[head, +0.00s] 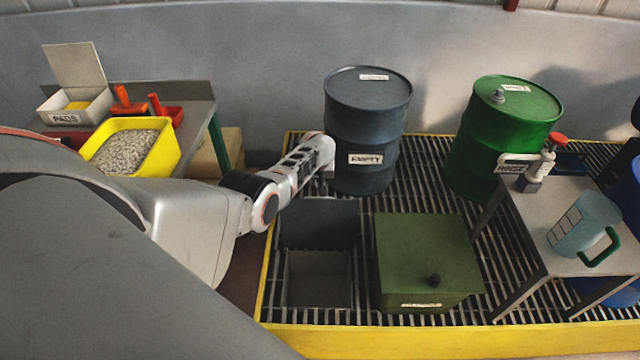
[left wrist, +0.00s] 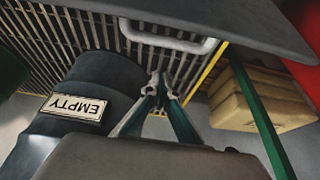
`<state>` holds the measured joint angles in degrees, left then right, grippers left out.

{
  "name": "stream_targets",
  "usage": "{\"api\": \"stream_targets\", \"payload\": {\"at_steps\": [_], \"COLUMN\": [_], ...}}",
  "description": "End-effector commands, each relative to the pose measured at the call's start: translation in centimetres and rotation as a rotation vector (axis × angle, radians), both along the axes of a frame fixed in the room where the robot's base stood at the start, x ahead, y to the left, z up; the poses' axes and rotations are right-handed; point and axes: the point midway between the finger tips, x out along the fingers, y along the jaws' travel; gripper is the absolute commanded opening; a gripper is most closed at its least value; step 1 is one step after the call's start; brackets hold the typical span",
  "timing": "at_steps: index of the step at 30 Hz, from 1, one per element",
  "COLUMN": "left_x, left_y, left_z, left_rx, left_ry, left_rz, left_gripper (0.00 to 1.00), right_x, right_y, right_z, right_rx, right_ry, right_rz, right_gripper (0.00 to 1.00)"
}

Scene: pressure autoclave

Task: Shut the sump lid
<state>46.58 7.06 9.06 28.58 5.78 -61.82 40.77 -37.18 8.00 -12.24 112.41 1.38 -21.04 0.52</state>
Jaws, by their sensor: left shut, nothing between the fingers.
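The sump lid (head: 318,222) is a dark grey panel standing up at the back edge of the open sump (head: 318,282), a grey square well in the grating. The lid also shows in the left wrist view as a dark panel (left wrist: 250,22) across the top, with a pale bar handle (left wrist: 168,40) on it. My left gripper (head: 328,188) is just behind the top of the lid in the head view. Its fingertips (left wrist: 160,84) are together and empty, below the handle in the left wrist view; I cannot tell whether they touch the lid. My right gripper is out of view.
A green box (head: 425,255) with a black knob stands right of the sump. A dark drum marked EMPTY (head: 367,125) is close behind my left gripper. A green drum (head: 505,140) and a small table (head: 555,215) with a jug are farther right. A yellow tub (head: 155,150) sits left.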

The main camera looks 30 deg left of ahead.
Motion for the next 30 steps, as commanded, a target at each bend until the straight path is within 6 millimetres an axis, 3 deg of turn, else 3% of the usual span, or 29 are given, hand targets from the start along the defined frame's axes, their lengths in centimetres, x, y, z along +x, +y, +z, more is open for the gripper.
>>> {"api": "stream_targets", "payload": {"at_steps": [12, 30], "left_x": [-3.1, -3.5], "left_y": [-1.9, -2.0], "left_z": [0.0, -0.2], "left_rx": [0.0, 0.004], "left_ry": [0.0, -0.006], "left_rz": [-0.001, -0.001], "left_gripper": [0.0, 0.0], "right_x": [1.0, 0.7], "right_y": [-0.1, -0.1], "right_z": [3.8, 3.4], "right_rx": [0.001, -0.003], "right_ry": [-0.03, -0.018], "right_rz": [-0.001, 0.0], "right_gripper": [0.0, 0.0]}}
